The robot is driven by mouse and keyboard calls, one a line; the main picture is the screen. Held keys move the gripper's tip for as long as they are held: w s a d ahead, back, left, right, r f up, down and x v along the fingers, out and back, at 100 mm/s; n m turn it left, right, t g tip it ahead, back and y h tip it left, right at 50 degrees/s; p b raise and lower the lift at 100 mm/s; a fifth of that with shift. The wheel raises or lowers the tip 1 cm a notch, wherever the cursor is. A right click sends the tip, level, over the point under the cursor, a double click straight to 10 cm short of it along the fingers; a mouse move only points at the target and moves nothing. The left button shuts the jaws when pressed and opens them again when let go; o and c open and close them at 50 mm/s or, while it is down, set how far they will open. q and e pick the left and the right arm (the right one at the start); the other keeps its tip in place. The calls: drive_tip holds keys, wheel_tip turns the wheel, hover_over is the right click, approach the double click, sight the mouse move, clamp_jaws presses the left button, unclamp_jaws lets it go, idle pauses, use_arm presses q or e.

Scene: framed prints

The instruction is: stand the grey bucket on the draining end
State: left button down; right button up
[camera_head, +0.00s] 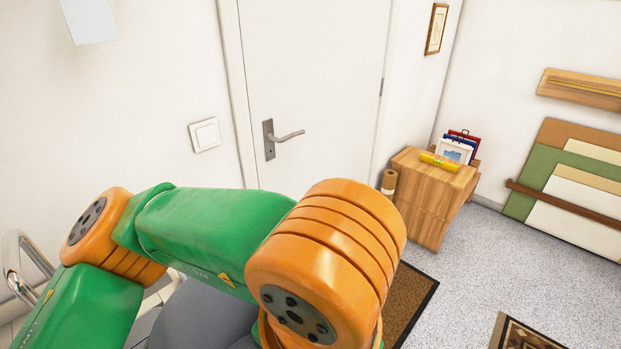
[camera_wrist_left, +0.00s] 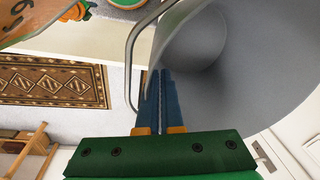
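The grey bucket (camera_head: 200,315) shows in the head view as a grey patch below my left arm, which hides most of it. In the left wrist view the bucket (camera_wrist_left: 255,60) is large, its open mouth facing the camera, with a wire handle (camera_wrist_left: 130,60) to the left. My left gripper (camera_wrist_left: 161,100) has its blue fingers close together at the bucket's rim and looks shut on its wall. The bucket looks empty. The draining end cannot be made out; the arm and bucket cover that area. My right gripper is not in view.
A chrome tap (camera_head: 14,268) stands at the left edge. A white door (camera_head: 310,80) and a light switch (camera_head: 204,134) are behind my arm. A wooden cabinet (camera_head: 425,215) stands right of the door. A dark-edged brown mat (camera_head: 410,300) lies on the speckled floor.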

use_arm(q)
drive_tip(key=w+a+f+p, duration=0.2)
drive_tip(key=w+f+p, duration=0.1)
drive_tip(key=w+f, duration=0.7)
wheel_tip(320, 180, down, 2)
drive_tip(key=shift+a+f+p, duration=0.15)
drive_tip(key=shift+f+p, duration=0.05)
drive_tip(key=shift+p, duration=0.1)
drive_tip(key=c, duration=1.1)
unclamp_jaws()
drive_tip(key=shift+s+r, duration=0.1)
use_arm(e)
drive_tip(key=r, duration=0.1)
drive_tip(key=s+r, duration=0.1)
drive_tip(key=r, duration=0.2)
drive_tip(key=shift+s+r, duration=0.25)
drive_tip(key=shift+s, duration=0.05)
